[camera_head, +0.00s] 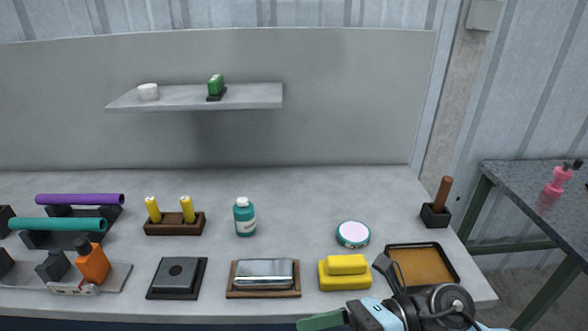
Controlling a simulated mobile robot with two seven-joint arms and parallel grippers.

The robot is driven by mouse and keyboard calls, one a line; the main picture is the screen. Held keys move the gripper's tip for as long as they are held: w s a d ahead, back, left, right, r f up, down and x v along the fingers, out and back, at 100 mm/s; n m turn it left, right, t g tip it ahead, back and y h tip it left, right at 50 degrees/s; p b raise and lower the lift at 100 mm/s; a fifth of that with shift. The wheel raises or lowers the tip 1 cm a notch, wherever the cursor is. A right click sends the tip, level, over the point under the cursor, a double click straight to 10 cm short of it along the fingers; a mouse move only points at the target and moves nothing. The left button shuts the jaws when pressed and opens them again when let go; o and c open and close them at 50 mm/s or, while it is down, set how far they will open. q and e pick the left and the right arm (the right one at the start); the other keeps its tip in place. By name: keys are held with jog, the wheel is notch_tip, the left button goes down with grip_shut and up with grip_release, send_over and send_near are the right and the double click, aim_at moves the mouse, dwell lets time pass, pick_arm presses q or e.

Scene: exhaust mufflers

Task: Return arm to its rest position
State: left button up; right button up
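My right arm comes in from the bottom right, and its gripper (345,318) is at the bottom edge, below the yellow sponges. Black and light blue arm parts show there, and a green piece lies at its left end. I cannot tell whether that piece is a fingertip or a held thing. The fingers are partly cut off by the frame edge, so their opening is unclear. My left gripper is not in view.
Near my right arm are stacked yellow sponges (345,273), a tray with an orange-brown inside (454,278) and a silver muffler-like block (264,272). A teal bottle (245,217), round tin (353,234) and orange bottle (92,262) stand farther off. The table's middle back is clear.

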jog(key=w+d+f+m+t+h, duration=0.25)
jog(key=d+f+m+t, duration=0.25)
jog(key=m+t, duration=0.8)
jog(key=w+d+f+m+t+h, duration=0.1)
jog(key=d+f+m+t+h, duration=0.45)
jog(key=m, duration=1.35)
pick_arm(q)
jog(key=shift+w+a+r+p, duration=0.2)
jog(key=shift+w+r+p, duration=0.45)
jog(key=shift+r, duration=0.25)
pick_arm(e)
jog(key=s+d+f+m+g+h, duration=0.3)
jog(key=s+f+m, duration=0.4)
jog(key=s+f, duration=0.2)
jog(key=s+d+f+m+g+h, duration=0.3)
jog(key=s+f+m, duration=0.4)
jog(key=f, duration=0.5)
jog(key=s+g+h, duration=0.1)
jog(key=s, duration=0.1)
jog(key=shift+s+f, duration=0.15)
jog(key=shift+s, duration=0.25)
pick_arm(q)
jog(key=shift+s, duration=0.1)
